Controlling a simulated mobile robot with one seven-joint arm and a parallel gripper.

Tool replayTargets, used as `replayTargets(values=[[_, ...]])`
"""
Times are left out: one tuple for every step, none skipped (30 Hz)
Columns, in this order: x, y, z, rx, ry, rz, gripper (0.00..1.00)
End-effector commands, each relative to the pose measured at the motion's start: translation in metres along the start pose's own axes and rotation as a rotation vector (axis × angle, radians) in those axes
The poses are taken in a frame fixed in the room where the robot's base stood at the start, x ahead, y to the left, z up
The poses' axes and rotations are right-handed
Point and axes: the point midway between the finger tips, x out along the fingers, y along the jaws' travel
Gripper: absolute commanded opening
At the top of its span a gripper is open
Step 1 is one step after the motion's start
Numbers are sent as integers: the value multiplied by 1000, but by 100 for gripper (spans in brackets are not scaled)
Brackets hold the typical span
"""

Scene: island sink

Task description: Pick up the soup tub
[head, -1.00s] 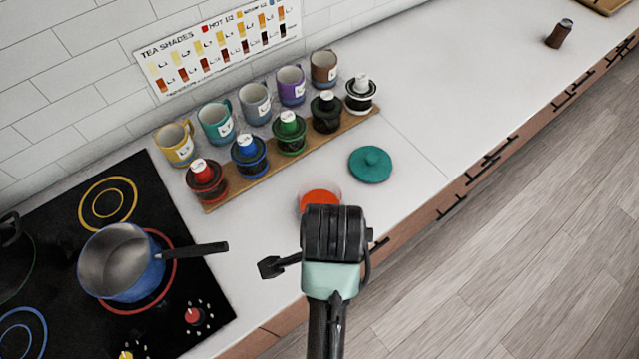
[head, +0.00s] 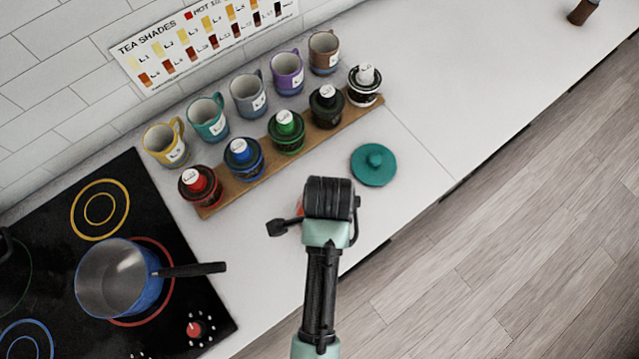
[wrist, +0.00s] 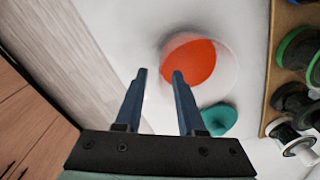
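The soup tub (wrist: 193,62) is a round, clear or whitish tub with orange-red contents, on the white counter. In the wrist view it lies just beyond my gripper's fingertips, in line with the right finger. In the head view my wrist hides almost all of it; only a sliver of orange (head: 300,207) shows. My gripper (wrist: 160,74) is open, its two dark fingers apart with nothing between them. The teal lid (head: 373,165) lies on the counter beside the tub, and shows in the wrist view too (wrist: 219,119).
A wooden rack (head: 210,210) with several black-lidded canisters stands behind, with several mugs (head: 249,98) along the wall. A blue saucepan (head: 120,280) sits on the black cooktop at left. The counter's front edge drops to the floor.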

Motion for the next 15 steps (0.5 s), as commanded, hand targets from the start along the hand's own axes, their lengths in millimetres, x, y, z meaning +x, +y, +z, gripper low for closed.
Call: replayTargets(values=[[2, 0, 0, 0, 0, 0, 38], [4, 0, 0, 0, 0, 0, 38], [5, 0, 0, 0, 0, 1, 38], [7, 0, 0, 0, 0, 2, 38], [10, 0, 0, 0, -1, 2, 38], [14, 0, -1, 0, -1, 3, 38], [18, 0, -1, 0, -1, 3, 38], [21, 0, -1, 0, -1, 4, 38], [26, -1, -2, 0, -1, 3, 38], [30, -1, -2, 0, -1, 3, 38], [34, -1, -3, 1, -1, 3, 38], [40, -1, -3, 0, 0, 2, 38], [44, -1, -3, 0, 0, 1, 38], [47, -1, -3, 0, 0, 1, 38], [50, -2, -3, 0, 0, 0, 38]])
